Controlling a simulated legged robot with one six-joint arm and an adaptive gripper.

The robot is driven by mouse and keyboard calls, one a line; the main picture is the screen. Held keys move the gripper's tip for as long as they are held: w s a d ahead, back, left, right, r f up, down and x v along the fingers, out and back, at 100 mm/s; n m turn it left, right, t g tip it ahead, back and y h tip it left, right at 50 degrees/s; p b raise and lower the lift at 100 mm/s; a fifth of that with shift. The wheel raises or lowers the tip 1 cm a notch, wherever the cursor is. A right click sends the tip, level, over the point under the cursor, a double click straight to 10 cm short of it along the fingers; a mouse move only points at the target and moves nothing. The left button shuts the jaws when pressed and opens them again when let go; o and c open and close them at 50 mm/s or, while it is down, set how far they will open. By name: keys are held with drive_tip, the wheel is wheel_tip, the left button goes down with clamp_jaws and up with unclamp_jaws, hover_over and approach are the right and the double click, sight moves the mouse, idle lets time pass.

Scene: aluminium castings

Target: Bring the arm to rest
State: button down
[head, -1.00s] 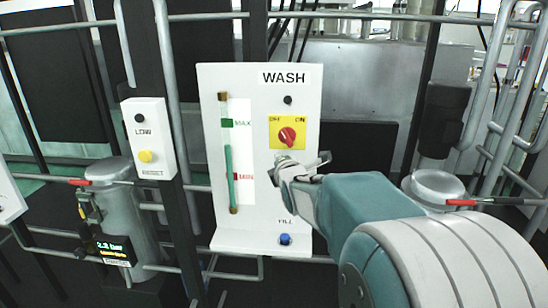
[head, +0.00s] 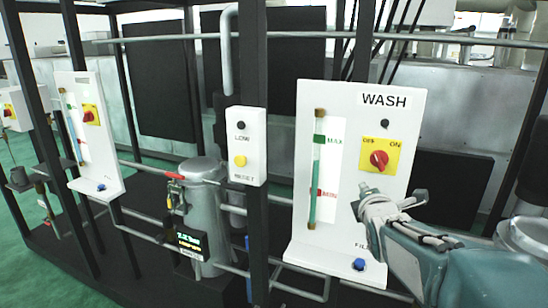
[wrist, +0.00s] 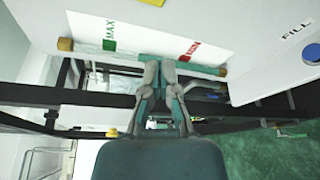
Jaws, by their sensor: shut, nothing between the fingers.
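My gripper (head: 372,200) is in front of the lower right of the white WASH panel (head: 301,225), below the red OFF/ON knob (head: 379,160) on its yellow plate. I cannot tell from the head view how far it is from the panel. In the wrist view my gripper (wrist: 160,64) has its two fingers together, with nothing between them. The sight tube (wrist: 130,55) and its MAX and MIN marks lie just beyond the fingertips there. The blue FILL button (head: 359,264) is at the panel's foot, clear of the fingers.
A white LOW/RESET box (head: 246,150) with a yellow button hangs on a dark post left of the panel. A grey canister (head: 205,215) with a lit display stands below. Another panel (head: 95,150) is further left. Pipes and posts surround the panel.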

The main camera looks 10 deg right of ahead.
drive_tip(key=s+a+f+m+g+y, duration=0.1)
drive_tip(key=s+a+f+m+g, duration=0.2)
drive_tip(key=s+a+m, duration=0.2)
drive_tip(key=s+a+f+m+g+y, duration=0.2)
drive_tip(key=s+a+m, duration=0.3)
drive_tip(key=s, duration=0.6)
drive_tip(key=s+a+f+m+g+y, duration=0.1)
drive_tip(key=s+a+f+m+g, duration=0.4)
drive_tip(key=s+m, duration=0.4)
drive_tip(key=shift+a+y, duration=0.3)
drive_tip(key=shift+a, duration=0.3)
drive_tip(key=shift+d+f, duration=0.1)
